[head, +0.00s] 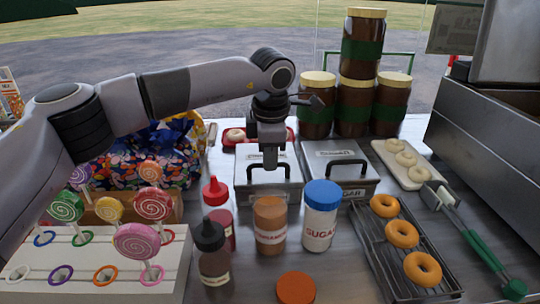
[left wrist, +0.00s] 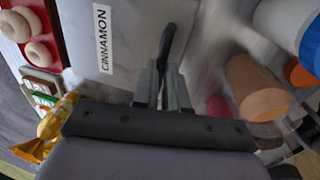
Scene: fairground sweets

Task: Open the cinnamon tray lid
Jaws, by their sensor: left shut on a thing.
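The cinnamon tray is a metal box behind the shaker bottles, and its grey lid (head: 294,170) lies flat and closed on it. A black arched handle (head: 250,168) stands on the lid near its front. My left gripper (head: 269,163) reaches down from above and is shut on this handle. In the left wrist view the gripper (left wrist: 165,78) has its fingers on the black handle (left wrist: 169,42), beside the lid's CINNAMON label (left wrist: 103,38). The fingers partly hide the handle. My right gripper is not in view.
The sugar tray (head: 340,160) stands close on the right. A cinnamon shaker (head: 269,222), a blue-capped sugar shaker (head: 320,215) and sauce bottles (head: 214,262) crowd the front. Stacked jars (head: 356,105) stand behind. A lollipop stand (head: 120,262) is left, a doughnut rack (head: 395,262) right.

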